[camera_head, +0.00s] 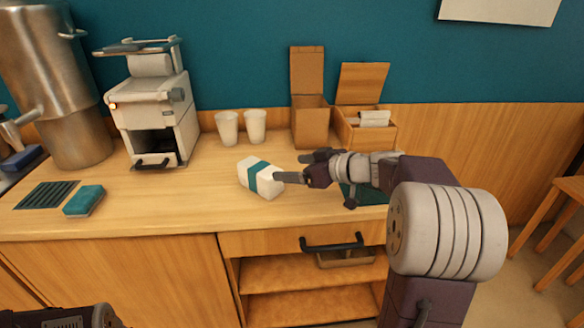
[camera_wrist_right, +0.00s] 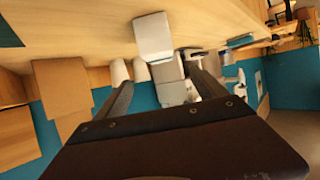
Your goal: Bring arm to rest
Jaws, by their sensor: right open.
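My right arm reaches in from the right in the head view. Its gripper (camera_head: 300,168) is open and empty over the wooden counter (camera_head: 215,205). A white package with a teal band (camera_head: 262,177) lies on the counter just left of the fingertips. In the right wrist view, the open fingers (camera_wrist_right: 160,78) have a clear gap between them, and a white block-shaped item (camera_wrist_right: 153,37), apparently the package, shows beyond them. I cannot tell whether a finger touches it. My left gripper does not show.
A white machine (camera_head: 155,105) and a steel urn (camera_head: 65,80) stand at left. Two white cups (camera_head: 227,128) and two open wooden boxes (camera_head: 310,125) stand at the back. A teal sponge (camera_head: 84,201) lies front left. A dark handle (camera_head: 332,243) juts from the drawer below.

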